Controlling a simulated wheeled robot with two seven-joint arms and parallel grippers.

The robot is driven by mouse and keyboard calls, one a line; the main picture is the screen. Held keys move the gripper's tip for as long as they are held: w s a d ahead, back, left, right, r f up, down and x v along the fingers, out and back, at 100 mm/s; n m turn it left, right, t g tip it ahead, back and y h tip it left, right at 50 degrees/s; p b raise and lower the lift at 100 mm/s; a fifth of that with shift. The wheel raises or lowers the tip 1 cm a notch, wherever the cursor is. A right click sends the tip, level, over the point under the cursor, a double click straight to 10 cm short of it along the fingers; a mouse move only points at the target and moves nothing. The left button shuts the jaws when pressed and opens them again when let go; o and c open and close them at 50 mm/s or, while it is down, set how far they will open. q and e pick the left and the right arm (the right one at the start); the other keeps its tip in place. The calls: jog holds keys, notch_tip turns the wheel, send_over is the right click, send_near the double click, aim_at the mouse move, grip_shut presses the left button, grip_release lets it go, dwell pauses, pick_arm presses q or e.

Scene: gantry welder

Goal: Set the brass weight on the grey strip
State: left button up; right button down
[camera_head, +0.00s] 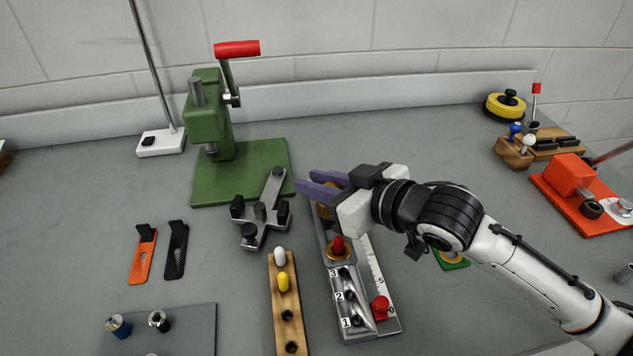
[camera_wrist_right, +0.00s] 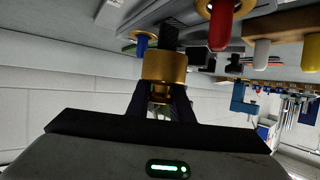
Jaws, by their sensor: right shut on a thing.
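My right gripper (camera_head: 322,184), with purple fingers, is over the far end of the grey fixture. It is shut on the brass weight, whose cylinder shows between and beyond the dark fingers in the wrist view (camera_wrist_right: 165,68). In the head view the fingers mostly hide the weight. A long grey strip (camera_head: 348,264) on the fixture carries a red peg in a brass ring (camera_head: 338,250). In the wrist view the red peg (camera_wrist_right: 220,28) and a blue peg (camera_wrist_right: 142,43) appear beyond the weight. I cannot tell whether the weight touches the strip. My left gripper is out of view.
A wooden rack (camera_head: 284,315) with white and yellow pegs stands left of the fixture. The fixture's near end has a red knob (camera_head: 380,305).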

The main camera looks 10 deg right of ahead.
jog(key=c, duration=1.6)
grip_release()
jog(key=shift+f, duration=0.1)
jog(key=shift+r, duration=0.2)
jog(key=shift+p+v, duration=1)
jog(key=shift+v, duration=5)
jog(key=shift+f, duration=0.15)
